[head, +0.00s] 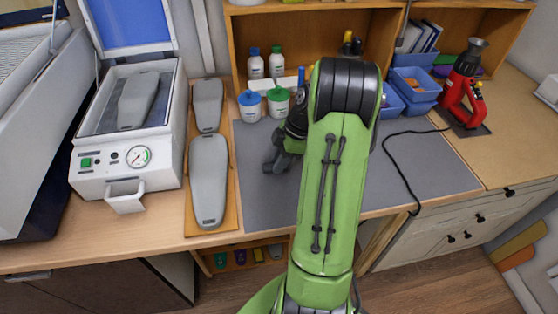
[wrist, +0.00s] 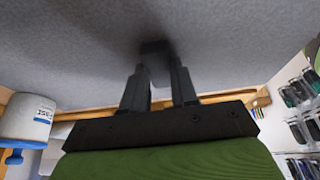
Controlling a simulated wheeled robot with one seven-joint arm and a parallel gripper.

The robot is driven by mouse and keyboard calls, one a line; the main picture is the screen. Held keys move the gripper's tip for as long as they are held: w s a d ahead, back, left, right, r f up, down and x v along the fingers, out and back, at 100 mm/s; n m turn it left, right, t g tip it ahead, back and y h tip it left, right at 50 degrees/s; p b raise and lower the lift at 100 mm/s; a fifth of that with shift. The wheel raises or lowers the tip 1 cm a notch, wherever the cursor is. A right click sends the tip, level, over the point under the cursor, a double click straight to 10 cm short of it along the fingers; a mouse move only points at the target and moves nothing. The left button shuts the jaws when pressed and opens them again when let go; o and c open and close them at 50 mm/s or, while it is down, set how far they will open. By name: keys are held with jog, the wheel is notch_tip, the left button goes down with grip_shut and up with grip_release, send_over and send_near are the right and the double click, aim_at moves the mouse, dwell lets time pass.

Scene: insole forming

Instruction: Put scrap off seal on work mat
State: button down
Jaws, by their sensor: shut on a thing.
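The grey work mat (head: 262,205) lies on the bench and fills the upper part of the wrist view (wrist: 75,45). My gripper (head: 276,163) is over the left part of the mat, low and close to its surface. In the wrist view my gripper (wrist: 158,75) is shut on a small dark piece (wrist: 155,48), seemingly the scrap, at the fingertips. I cannot tell whether the piece touches the mat. The scrap cannot be made out in the head view. The forming press (head: 128,180) stands open at the left, with a grey insole form inside; its seal is not clear.
Two grey forms (head: 208,180) lie on a wooden board left of the mat. Blue- and green-lidded pots (head: 250,107) and bottles stand behind my gripper. Blue bins (head: 415,85), a red tool (head: 462,95) and a black cable (head: 395,165) are at the right. The mat's front left is clear.

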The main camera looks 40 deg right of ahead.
jog(key=shift+f, duration=0.2)
jog(key=c, duration=0.9)
grip_release()
jog(key=shift+r, duration=0.1)
